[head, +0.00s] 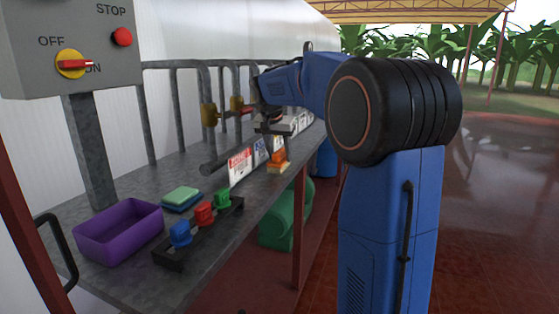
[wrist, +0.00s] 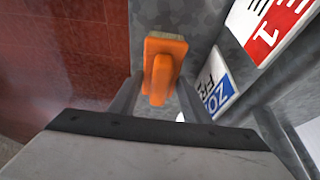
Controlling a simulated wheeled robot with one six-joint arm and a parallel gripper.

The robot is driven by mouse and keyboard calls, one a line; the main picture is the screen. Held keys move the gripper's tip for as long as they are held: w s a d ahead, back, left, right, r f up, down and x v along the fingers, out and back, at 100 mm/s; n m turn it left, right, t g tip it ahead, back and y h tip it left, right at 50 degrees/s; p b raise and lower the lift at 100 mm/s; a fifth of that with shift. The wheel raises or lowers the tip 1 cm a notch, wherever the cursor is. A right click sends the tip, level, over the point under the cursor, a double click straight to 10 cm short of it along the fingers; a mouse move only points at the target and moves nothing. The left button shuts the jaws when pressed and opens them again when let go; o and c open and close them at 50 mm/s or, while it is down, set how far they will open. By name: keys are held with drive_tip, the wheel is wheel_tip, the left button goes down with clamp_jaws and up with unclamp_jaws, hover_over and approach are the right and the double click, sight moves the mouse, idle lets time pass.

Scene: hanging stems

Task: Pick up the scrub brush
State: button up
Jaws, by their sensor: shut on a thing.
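The scrub brush (head: 279,157) has an orange body and handle with pale bristles below. It is at the front edge of the grey table, below my wrist in the head view. I cannot tell whether its bristles touch the table top. In the wrist view the brush (wrist: 160,68) lies between the two fingers of my gripper (wrist: 158,98), which is shut on its orange handle. The fingers are hard to make out in the head view.
White signs with red and blue print (head: 240,166) stand just behind the brush. A purple bin (head: 120,232), a sponge (head: 181,195) and a black rack (head: 172,258) with coloured clips are nearer on the table (head: 130,288). A control box (head: 70,45) stands at left.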

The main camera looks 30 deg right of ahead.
sight(279, 151)
wheel_tip(279, 151, up, 18)
idle(0.6)
drive_tip(key=o, duration=0.4)
drive_tip(key=shift+c, duration=1.2)
